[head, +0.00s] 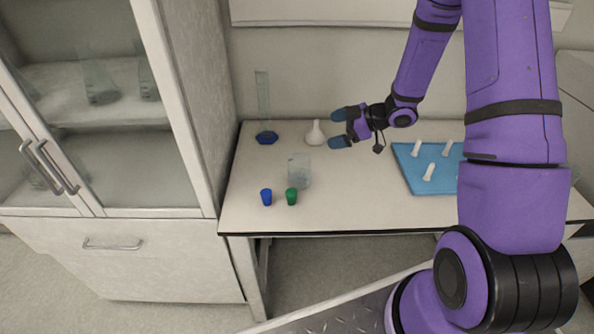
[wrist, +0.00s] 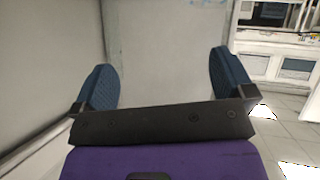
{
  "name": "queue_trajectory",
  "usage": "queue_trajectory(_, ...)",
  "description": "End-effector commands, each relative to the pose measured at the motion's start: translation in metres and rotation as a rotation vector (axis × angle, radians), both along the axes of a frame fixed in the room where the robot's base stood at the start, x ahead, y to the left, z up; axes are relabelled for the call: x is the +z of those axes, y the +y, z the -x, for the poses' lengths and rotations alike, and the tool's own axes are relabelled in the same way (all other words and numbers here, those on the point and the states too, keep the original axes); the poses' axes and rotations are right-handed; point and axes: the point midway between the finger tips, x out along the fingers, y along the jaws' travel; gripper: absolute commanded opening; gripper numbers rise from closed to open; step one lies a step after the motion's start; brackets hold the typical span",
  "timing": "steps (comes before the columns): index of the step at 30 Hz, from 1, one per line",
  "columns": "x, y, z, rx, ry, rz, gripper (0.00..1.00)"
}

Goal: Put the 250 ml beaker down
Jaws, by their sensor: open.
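A clear beaker (head: 299,172) stands upright on the white table in the head view, behind the green cup; I cannot read its volume. My gripper (head: 338,128) is farther back and to the right of this beaker, apart from it, pointing left with its blue fingers spread. In the wrist view my gripper (wrist: 160,72) is open, with nothing between the fingers. The beaker cannot be made out in the wrist view.
A white narrow-necked vessel (head: 316,135) stands close left of my fingers. A blue tray (head: 408,175) holds white pieces. A glass-fronted cabinet (head: 180,100) borders the left.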

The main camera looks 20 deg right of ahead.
Motion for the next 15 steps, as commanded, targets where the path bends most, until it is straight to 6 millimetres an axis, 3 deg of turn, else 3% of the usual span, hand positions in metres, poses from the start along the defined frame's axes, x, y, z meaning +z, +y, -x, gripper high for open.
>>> queue_trajectory(1,-0.015,0.002,0.008,0.037,0.02,-0.049,1.0)
queue_trajectory(6,-0.041,0.009,0.031,0.147,0.059,-0.2,1.0)
queue_trajectory(15,-0.054,0.022,0.042,0.206,0.08,-0.287,1.0)
